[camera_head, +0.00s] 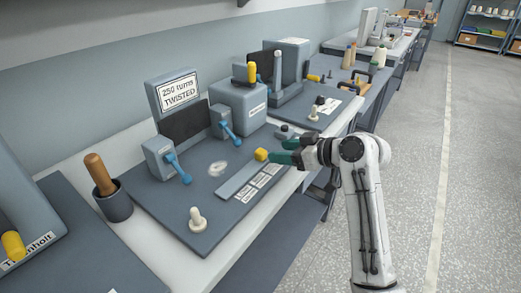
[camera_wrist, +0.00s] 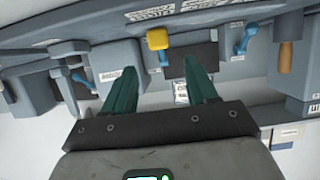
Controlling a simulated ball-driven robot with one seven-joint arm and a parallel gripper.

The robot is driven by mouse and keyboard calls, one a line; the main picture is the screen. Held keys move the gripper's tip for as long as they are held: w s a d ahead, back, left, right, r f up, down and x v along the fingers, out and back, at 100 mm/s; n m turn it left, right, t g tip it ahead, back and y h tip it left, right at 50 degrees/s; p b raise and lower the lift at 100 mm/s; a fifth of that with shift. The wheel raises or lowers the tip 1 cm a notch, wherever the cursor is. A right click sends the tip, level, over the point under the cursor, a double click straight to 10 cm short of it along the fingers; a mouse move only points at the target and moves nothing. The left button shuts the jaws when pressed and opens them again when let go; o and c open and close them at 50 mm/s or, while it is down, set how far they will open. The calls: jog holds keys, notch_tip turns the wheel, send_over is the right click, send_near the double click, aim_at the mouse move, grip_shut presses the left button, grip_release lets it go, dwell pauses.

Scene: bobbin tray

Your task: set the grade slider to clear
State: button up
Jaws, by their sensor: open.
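The grade slider is a grey track (camera_head: 240,180) on the dark panel of the middle machine, with a yellow knob (camera_head: 261,154) at its far end. White labels (camera_head: 258,184) run along the track's right side; their words are too small to read surely. My gripper (camera_head: 277,151) is open and empty, with teal fingers just right of the knob. In the wrist view the knob (camera_wrist: 158,38) shows ahead of my open fingertips (camera_wrist: 161,66), between them in the picture and apparently apart from them.
Two blue levers (camera_head: 177,168) (camera_head: 229,131) stand behind the track. A white knob (camera_head: 197,220) stands at the panel's near end. A "250 turns TWISTED" sign (camera_head: 177,92) rises behind. A cup with a wooden-handled tool (camera_head: 103,180) is at left. The aisle floor (camera_head: 420,200) is clear.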

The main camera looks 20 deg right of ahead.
aim_at(261, 151)
jog(key=x, duration=0.8)
jog(key=shift+w+a+f, duration=0.1)
jog(key=shift+w+f, duration=0.05)
jog(key=shift+f, duration=0.05)
grip_shut()
dwell(0.4)
